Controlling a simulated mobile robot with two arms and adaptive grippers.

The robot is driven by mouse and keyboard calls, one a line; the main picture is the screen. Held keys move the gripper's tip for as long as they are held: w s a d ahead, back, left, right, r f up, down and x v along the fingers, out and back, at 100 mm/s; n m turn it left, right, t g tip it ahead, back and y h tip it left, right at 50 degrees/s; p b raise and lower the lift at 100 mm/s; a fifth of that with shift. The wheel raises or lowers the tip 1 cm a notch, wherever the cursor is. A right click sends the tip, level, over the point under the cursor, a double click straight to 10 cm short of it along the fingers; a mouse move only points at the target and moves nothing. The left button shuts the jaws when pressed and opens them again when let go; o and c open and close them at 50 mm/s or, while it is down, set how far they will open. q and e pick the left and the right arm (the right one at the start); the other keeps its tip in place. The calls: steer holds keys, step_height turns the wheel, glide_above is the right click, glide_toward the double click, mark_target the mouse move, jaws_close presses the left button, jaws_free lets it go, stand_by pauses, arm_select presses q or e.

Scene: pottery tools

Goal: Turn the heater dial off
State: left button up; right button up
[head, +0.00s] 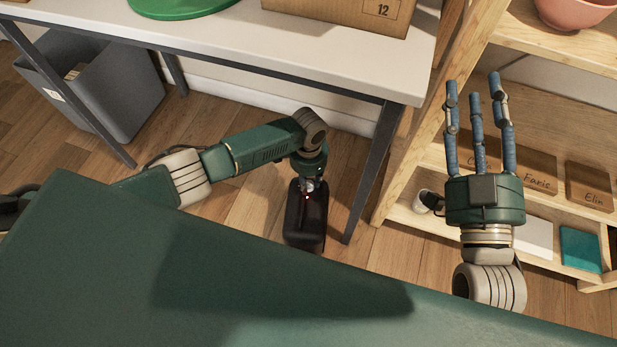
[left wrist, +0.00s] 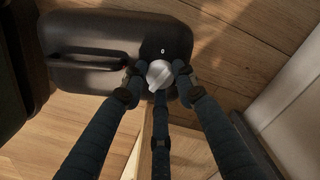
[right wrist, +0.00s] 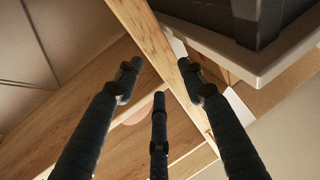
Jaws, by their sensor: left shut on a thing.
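The heater (head: 305,222) is a black box on the wooden floor beside the table leg. In the left wrist view, its dark top (left wrist: 90,35) has a long handle at the left and a white 0 mark. The pale grey dial (left wrist: 160,74) sits just below that 0. A small red light shows by the fingers in the head view. My right gripper (head: 480,95) is raised, open and empty, before the wooden shelf.
A white table (head: 230,45) with dark legs stands behind the heater, a cardboard box (head: 345,12) on it. A grey bin (head: 95,85) is under it at left. The wooden shelf (head: 405,150) at right holds a pink bowl (head: 575,12) and name blocks.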

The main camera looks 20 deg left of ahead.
arm_select(q)
steer(key=shift+s+r+n+p, duration=0.1)
steer(key=shift+r+n+p, duration=0.05)
steer(key=shift+n+p, duration=0.45)
steer(key=shift+d+n+p, duration=0.1)
steer(key=shift+n+p, duration=0.7)
steer(key=shift+n, duration=0.2)
arm_select(e)
step_height(320, 180, down, 15)
steer(key=s+d+g+h, duration=0.2)
steer(key=d+g, duration=0.1)
steer(key=g, duration=0.4)
arm_select(q)
steer(key=shift+n+p, duration=0.65)
steer(key=shift+n, duration=0.25)
steer(key=shift+n+p, duration=0.55)
steer(key=shift+n, duration=0.55)
arm_select(e)
steer(key=s+d+f+g+h, duration=0.2)
steer(key=s+d+f+g, duration=0.2)
steer(key=s+f+g, duration=0.4)
steer(key=shift+s+f+m, duration=0.4)
steer(key=shift+s+f, duration=0.9)
steer(key=shift+s, duration=1.5)
steer(key=shift+d, duration=0.1)
arm_select(q)
steer(key=o, duration=1.2)
steer(key=shift+c, duration=0.2)
